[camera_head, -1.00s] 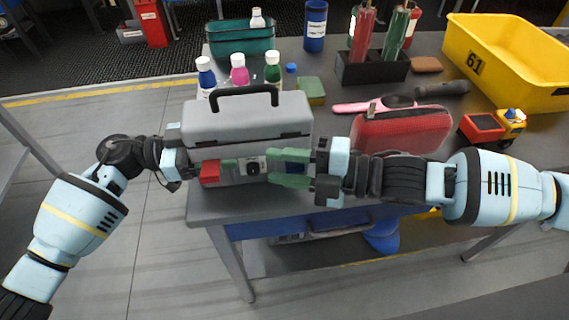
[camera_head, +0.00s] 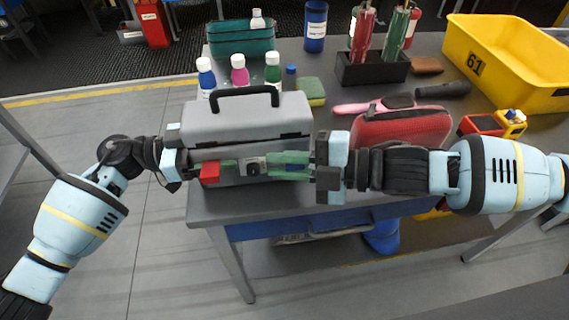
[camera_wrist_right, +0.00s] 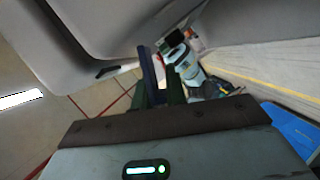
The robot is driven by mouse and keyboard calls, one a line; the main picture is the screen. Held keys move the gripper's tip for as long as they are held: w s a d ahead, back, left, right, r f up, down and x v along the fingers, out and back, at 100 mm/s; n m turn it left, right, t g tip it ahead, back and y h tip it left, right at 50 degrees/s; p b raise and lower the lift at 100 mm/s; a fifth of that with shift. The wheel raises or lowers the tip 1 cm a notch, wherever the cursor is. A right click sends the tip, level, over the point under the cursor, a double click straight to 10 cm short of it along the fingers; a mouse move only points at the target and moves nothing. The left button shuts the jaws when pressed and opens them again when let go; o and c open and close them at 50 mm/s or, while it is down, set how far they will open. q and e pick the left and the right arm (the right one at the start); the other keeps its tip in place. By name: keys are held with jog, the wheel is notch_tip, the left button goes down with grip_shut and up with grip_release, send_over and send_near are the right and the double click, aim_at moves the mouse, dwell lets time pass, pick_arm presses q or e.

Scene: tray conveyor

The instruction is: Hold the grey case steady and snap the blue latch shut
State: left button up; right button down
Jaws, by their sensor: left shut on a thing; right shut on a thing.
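The grey case (camera_head: 215,124) stands upright at the table's front left edge, lid down, black handle on top; it also shows in the right wrist view (camera_wrist_right: 110,25). My left gripper (camera_head: 229,165) is at the case's front left. It is shut at a red block (camera_head: 209,173) on the case front, which partly hides its fingers. My right gripper (camera_head: 288,166) is shut on the blue latch (camera_head: 293,168) at the case's front right. In the right wrist view the latch (camera_wrist_right: 149,75) stands between the green fingers. Whether the latch is fastened I cannot tell.
Several bottles (camera_head: 239,76) and a teal bin (camera_head: 232,38) stand behind the case. A yellow crate (camera_head: 535,85) is at the back right.

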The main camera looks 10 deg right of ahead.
jog(key=shift+w+r+m+g+h, duration=0.15)
jog(key=shift+r+m+g+h, duration=0.25)
jog(key=shift+m, duration=0.5)
jog(key=c, duration=1.4)
grip_release()
jog(key=shift+c, duration=0.2)
jog(key=shift+d, duration=0.1)
jog(key=v, duration=1.1)
jog(key=shift+d, duration=0.4)
jog(key=shift+r, duration=0.1)
